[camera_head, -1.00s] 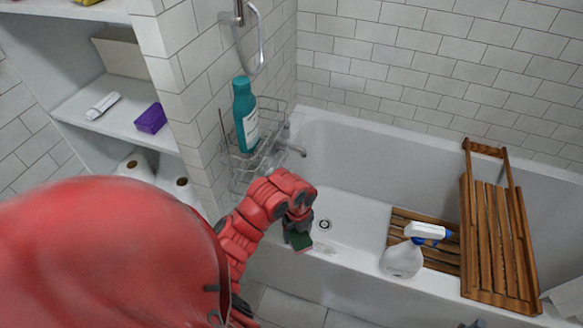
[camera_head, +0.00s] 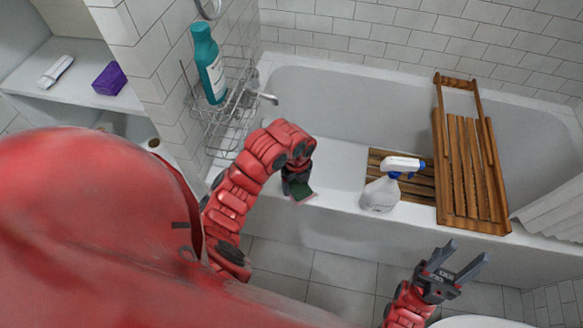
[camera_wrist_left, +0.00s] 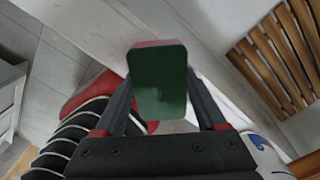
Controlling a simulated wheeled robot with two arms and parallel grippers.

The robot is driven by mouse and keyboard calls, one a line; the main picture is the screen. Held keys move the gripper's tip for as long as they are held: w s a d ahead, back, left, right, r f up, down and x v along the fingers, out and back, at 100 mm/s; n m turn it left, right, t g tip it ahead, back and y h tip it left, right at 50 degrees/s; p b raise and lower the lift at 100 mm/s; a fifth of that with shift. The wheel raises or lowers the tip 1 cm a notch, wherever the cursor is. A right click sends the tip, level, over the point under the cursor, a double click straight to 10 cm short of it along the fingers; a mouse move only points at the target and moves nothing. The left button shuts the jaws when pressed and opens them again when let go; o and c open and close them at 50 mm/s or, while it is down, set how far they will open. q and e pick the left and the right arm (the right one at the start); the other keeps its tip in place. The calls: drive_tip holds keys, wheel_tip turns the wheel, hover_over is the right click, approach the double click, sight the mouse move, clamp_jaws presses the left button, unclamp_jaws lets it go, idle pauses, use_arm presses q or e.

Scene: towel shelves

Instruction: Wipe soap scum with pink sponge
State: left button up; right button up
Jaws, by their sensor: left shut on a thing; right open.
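My left gripper (camera_head: 299,177) is shut on the sponge (camera_head: 303,192) and holds it at the near rim of the white bathtub (camera_head: 340,225). In the left wrist view the sponge (camera_wrist_left: 158,85) sits between the two fingers, showing a dark green face with a pink edge along its top. I cannot tell whether it touches the rim. I cannot clearly make out soap scum on the tub. My right gripper (camera_head: 463,256) is open and empty, low at the right in front of the tub.
A white spray bottle (camera_head: 381,193) stands on the rim right of the sponge. A wooden rack (camera_head: 465,165) lies across the tub, with wooden slats (camera_head: 418,184) inside it. A wire caddy (camera_head: 215,128) with a teal bottle (camera_head: 209,68) is at the left. Tiled floor (camera_head: 340,272) lies in front.

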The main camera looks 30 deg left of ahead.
use_arm(q)
drive_tip(key=shift+w+d, duration=0.3)
drive_tip(key=shift+d, duration=0.8)
drive_tip(key=shift+w+d, duration=0.35)
drive_tip(key=shift+d, duration=0.75)
drive_tip(key=shift+w+d, duration=0.3)
drive_tip(key=shift+d, duration=0.8)
drive_tip(key=shift+r, duration=0.1)
wheel_tip(320, 180, up, 6)
drive_tip(key=p, duration=0.6)
wheel_tip(320, 180, up, 3)
drive_tip(key=p, duration=0.3)
